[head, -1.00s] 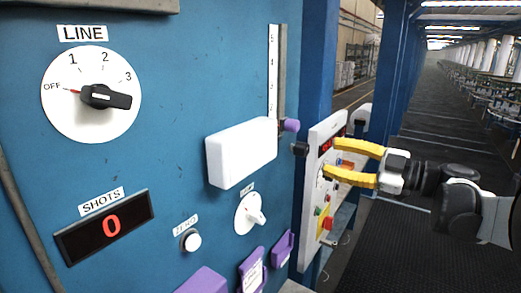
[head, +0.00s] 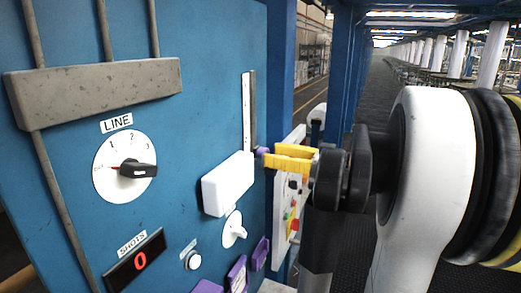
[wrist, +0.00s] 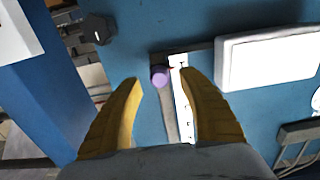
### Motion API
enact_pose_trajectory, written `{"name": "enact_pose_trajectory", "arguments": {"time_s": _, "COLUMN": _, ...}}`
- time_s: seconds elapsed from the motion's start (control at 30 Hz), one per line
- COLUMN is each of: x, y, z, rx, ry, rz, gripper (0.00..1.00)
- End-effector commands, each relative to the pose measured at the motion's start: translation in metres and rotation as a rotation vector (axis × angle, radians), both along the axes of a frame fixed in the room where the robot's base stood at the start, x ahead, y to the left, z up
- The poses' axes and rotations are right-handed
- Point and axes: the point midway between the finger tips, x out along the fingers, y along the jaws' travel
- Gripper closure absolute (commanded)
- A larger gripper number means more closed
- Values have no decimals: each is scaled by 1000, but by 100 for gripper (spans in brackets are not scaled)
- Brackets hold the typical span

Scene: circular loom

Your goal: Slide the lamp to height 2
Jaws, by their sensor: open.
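The lamp is a white box (head: 228,184) on the blue panel in the head view, and it also shows in the wrist view (wrist: 268,58). A purple knob (wrist: 159,76) sits at the end of its dark bracket, on a vertical rail (wrist: 170,115) beside a white scale strip (wrist: 182,100). The scale's numbers are too small to read. My gripper (head: 272,160) has yellow fingers and is close to the purple knob in the head view. In the wrist view my gripper (wrist: 161,82) is open, with the knob showing between its fingertips. I cannot tell whether they touch it.
The LINE dial (head: 124,168), SHOTS display (head: 140,261), a white button (head: 193,260) and a white rotary knob (head: 234,230) are on the panel. Purple holders (head: 237,274) stick out below. A control box (head: 290,195) stands behind my gripper. A black knob (wrist: 97,30) is at upper left in the wrist view.

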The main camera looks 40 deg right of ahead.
Motion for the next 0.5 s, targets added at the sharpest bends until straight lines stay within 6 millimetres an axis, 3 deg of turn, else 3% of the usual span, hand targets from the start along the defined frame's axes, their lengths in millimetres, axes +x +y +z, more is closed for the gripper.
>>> {"name": "enact_pose_trajectory", "arguments": {"time_s": 0.2, "x": 25, "y": 11, "z": 1, "rx": -1, "ry": 0, "rz": 1, "gripper": 52}}
{"name": "enact_pose_trajectory", "arguments": {"time_s": 0.5, "x": 30, "y": 12, "z": 0, "rx": -1, "ry": 0, "rz": 0, "gripper": 52}}
